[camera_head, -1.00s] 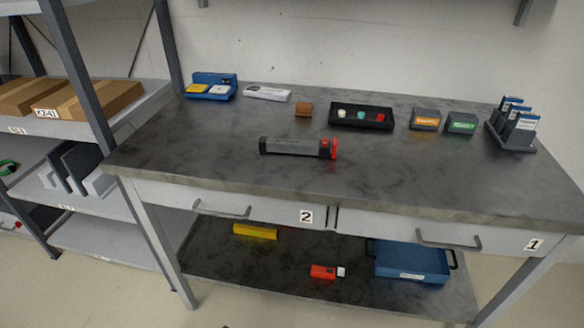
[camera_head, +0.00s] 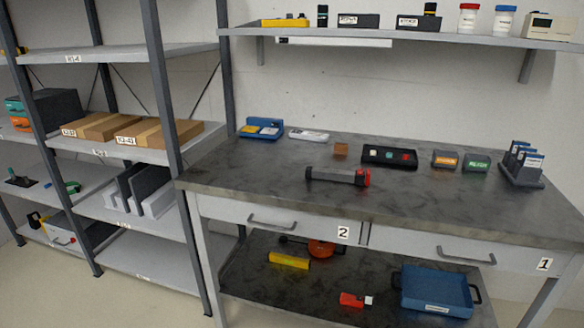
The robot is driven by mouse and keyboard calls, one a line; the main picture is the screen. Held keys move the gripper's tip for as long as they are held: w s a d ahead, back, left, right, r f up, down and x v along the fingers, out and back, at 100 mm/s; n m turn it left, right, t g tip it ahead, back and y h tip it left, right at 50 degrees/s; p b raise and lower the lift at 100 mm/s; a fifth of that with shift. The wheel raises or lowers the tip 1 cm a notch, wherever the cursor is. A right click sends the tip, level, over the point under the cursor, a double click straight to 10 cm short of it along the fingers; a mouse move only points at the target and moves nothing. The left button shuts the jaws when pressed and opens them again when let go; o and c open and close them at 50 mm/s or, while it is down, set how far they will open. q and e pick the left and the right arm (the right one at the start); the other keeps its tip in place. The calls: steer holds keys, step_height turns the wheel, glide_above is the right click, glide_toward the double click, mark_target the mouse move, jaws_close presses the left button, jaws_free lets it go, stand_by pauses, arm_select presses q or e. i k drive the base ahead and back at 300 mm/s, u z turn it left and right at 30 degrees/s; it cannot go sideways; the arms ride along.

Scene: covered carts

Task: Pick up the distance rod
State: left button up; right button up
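A dark grey rod-like bar with a black left end and a red right end (camera_head: 336,177) lies flat on the grey workbench top (camera_head: 260,185), near the front edge. It is the most rod-like thing in view; I see no label naming it the distance rod. Nothing touches it and nothing covers it. Neither of my grippers shows in the head view.
Behind the bar are a black button tray (camera_head: 390,165), a brown block (camera_head: 341,149) and small labelled boxes (camera_head: 445,160). The lower shelf holds a yellow bar (camera_head: 289,260) and a blue tray (camera_head: 405,296). A storage rack (camera_head: 160,110) stands left of the bench.

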mark_target(311, 173)
steer(key=u, duration=0.15)
steer(key=i, duration=1.2)
steer(key=z, duration=0.75)
steer(key=k, duration=0.4)
steer(key=u, duration=0.05)
steer(key=i, duration=0.5)
